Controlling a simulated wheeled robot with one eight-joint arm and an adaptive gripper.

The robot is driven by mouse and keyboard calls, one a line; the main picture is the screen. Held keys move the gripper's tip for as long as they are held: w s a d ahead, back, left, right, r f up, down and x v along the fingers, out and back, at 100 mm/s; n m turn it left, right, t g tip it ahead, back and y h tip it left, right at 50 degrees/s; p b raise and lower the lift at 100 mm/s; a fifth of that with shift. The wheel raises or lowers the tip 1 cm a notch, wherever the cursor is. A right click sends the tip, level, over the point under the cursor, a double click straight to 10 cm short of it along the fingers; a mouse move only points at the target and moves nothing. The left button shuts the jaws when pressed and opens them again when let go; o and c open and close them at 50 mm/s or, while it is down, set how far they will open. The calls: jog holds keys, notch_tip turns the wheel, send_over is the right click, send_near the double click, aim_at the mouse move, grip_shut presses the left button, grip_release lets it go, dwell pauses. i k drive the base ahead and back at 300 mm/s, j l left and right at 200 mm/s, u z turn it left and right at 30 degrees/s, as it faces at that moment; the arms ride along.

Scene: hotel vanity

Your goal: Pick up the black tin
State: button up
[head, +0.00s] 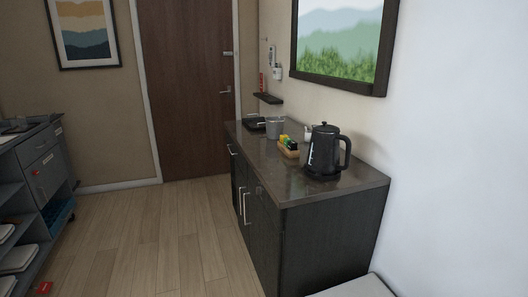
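A low black item (256,124) lies at the far left end of the vanity counter (293,184), partly behind a grey bucket-like container (275,127). It may be the black tin, but it is too small and dark to be sure. No other item in view is clearly a black tin. My gripper is not in view.
A black kettle (323,152) stands at the counter's near end. A small caddy (289,149) with colourful packets sits beside it. A wall shelf (268,98) holds a red item. A grey cart (35,180) stands left. The wooden floor (150,240) between is largely clear.

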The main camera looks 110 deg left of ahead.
aim_at(292, 144)
jog(key=u, duration=1.15)
jog(key=j+u, duration=0.1)
jog(key=u, duration=1.65)
jog(key=i+u, duration=0.1)
jog(key=u, duration=1.6)
jog(key=i+u, duration=0.45)
jog(key=i, duration=2.85)
jog(key=i+z, duration=0.2)
jog(key=i, duration=0.25)
jog(key=i+j+z, duration=0.2)
jog(key=i, duration=0.25)
jog(key=i+j+z, duration=0.2)
jog(key=i, duration=0.25)
jog(key=l+z, duration=0.15)
jog(key=z, duration=1.95)
